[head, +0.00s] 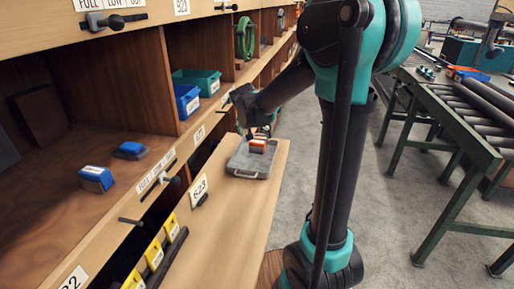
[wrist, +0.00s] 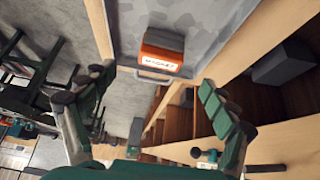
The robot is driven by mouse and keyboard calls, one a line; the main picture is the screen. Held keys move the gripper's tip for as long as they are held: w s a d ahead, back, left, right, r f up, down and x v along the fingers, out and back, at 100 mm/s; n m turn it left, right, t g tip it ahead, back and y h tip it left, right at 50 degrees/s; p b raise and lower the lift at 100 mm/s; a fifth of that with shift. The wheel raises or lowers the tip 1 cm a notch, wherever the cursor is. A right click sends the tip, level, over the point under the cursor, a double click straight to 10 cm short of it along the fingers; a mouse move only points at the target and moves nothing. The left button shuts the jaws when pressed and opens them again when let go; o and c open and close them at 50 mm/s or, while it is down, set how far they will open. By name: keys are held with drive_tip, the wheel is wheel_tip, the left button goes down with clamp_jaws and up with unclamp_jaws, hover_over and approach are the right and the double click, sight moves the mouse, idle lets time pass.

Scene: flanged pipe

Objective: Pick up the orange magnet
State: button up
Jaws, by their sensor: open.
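The orange magnet (head: 258,145) is a small orange block with a grey part. It sits on a grey case (head: 243,164) with a handle, on the wooden surface labelled 623. In the wrist view the magnet (wrist: 163,54) shows a white label with lettering, at the top centre on the grey patterned surface (wrist: 210,22). My gripper (head: 258,128) is just above and behind the magnet in the head view. In the wrist view my gripper (wrist: 158,84) is open, its two fingers wide apart to either side below the magnet. Nothing is between the fingers.
Wooden shelving on the left holds blue blocks (head: 97,179), a blue bin (head: 187,100) and a green bin (head: 197,81). Yellow items (head: 154,254) lie below them. A roller conveyor (head: 470,115) stands at the right, with open floor (head: 400,220) between.

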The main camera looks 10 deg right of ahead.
sight(257, 142)
drive_tip(key=x, duration=0.4)
drive_tip(key=shift+d, duration=0.1)
drive_tip(key=shift+x, duration=2.5)
drive_tip(key=c, duration=1.6)
drive_tip(key=shift+r, duration=0.15)
